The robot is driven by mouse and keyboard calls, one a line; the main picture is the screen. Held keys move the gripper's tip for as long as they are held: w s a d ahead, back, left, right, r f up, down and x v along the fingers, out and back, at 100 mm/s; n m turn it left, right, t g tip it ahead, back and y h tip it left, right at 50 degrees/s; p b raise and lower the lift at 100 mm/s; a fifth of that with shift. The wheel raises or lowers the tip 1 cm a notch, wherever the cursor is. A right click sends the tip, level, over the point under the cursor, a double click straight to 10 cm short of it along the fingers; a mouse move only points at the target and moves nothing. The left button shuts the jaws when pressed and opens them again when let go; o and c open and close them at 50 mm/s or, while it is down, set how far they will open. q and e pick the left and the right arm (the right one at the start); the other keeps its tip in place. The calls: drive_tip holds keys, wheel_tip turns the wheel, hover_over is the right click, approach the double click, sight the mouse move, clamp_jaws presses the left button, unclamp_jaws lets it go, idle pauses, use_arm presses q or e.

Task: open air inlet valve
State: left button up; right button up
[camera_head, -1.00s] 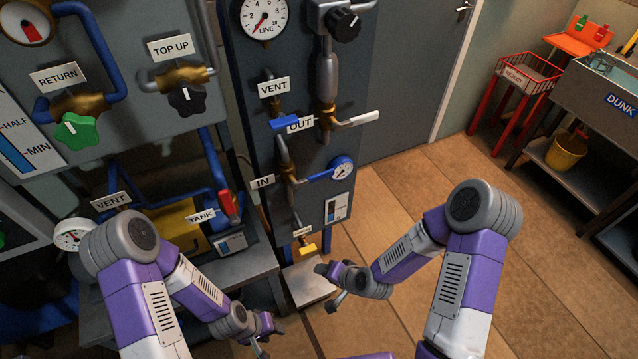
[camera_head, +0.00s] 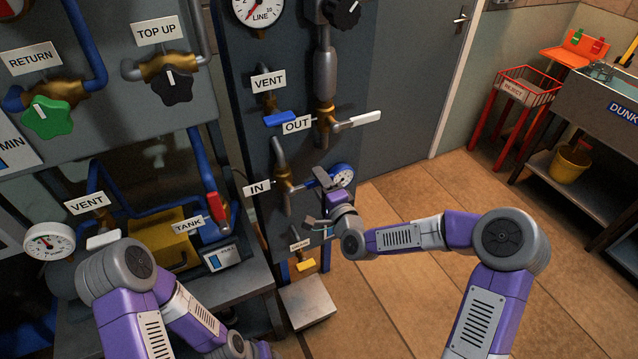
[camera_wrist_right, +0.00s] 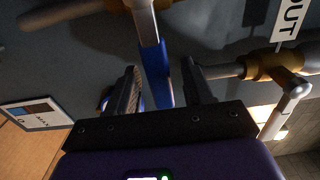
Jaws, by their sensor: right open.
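The inlet valve sits by the "IN" label (camera_head: 257,188) on the dark panel, with a brass body (camera_head: 284,182). My right gripper (camera_head: 322,182) is in front of this valve and hides most of its lever in the head view. In the right wrist view the blue lever (camera_wrist_right: 157,72) hangs down between the two open fingers of the right gripper (camera_wrist_right: 160,92), with gaps on both sides. My left gripper (camera_head: 262,350) is cut off at the bottom edge of the head view, its fingers unseen.
Above are the "OUT" valve with a white lever (camera_head: 358,121) and the "VENT" valve with a blue lever (camera_head: 279,118). A small blue-rimmed gauge (camera_head: 343,174) is close beside my right gripper. A yellow lever (camera_head: 305,265) sits below. The floor (camera_head: 400,300) to the right is clear.

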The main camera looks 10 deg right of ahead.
drive_tip(key=shift+w+a, duration=0.15)
drive_tip(key=shift+w, duration=0.2)
clamp_jaws()
idle(0.3)
